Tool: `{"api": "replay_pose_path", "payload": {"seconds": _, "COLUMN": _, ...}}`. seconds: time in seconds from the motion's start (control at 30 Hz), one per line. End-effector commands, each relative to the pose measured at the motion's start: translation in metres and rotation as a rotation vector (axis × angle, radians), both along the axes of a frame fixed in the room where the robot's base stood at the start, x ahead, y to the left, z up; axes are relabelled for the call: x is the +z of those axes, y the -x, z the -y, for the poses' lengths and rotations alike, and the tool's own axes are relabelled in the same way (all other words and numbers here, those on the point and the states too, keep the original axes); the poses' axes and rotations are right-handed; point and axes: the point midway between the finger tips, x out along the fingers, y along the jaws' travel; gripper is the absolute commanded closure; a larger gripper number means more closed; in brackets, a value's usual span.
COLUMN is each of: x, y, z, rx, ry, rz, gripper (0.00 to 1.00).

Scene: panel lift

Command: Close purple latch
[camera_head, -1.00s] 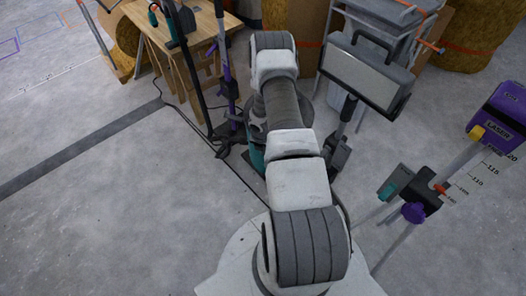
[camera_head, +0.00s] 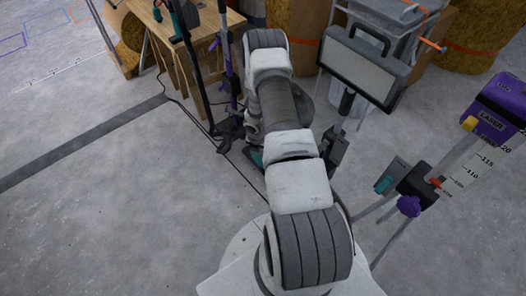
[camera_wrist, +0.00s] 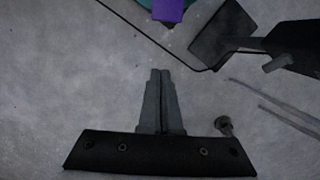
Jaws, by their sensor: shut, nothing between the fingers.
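A purple block (camera_wrist: 168,10) shows at the top edge of the wrist view, cut off by the frame, with teal beside it. I cannot tell for sure whether it is the purple latch. My gripper (camera_wrist: 160,72) has its two grey fingers together and empty, apart from the purple block and below it in the picture. Bare concrete shows around the fingertips. In the head view my arm hides the gripper. A purple post (camera_head: 228,62) stands beyond my arm to the left.
A tripod with a purple laser box (camera_head: 492,108) and a purple knob (camera_head: 409,206) stands at right. A work light (camera_head: 363,68) stands beyond my arm. A wooden workbench (camera_head: 205,28) is at the back left. A dark cable (camera_wrist: 150,38) crosses the floor.

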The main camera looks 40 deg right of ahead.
Motion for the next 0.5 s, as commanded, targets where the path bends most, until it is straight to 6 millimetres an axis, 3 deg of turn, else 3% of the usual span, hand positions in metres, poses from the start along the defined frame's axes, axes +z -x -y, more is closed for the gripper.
{"api": "replay_pose_path", "payload": {"seconds": 0.07, "x": 0.003, "y": -0.002, "z": -0.003, "rx": -0.001, "ry": 0.001, "rz": 0.001, "gripper": 1.00}}
{"api": "replay_pose_path", "payload": {"seconds": 0.1, "x": 0.020, "y": -0.006, "z": 0.003, "rx": -0.006, "ry": 0.000, "rz": 0.006, "gripper": 1.00}}
{"api": "replay_pose_path", "payload": {"seconds": 0.3, "x": 0.063, "y": -0.014, "z": 0.015, "rx": -0.006, "ry": 0.000, "rz": 0.004, "gripper": 1.00}}
{"api": "replay_pose_path", "payload": {"seconds": 0.5, "x": 0.088, "y": -0.019, "z": 0.022, "rx": -0.002, "ry": 0.001, "rz": 0.001, "gripper": 1.00}}
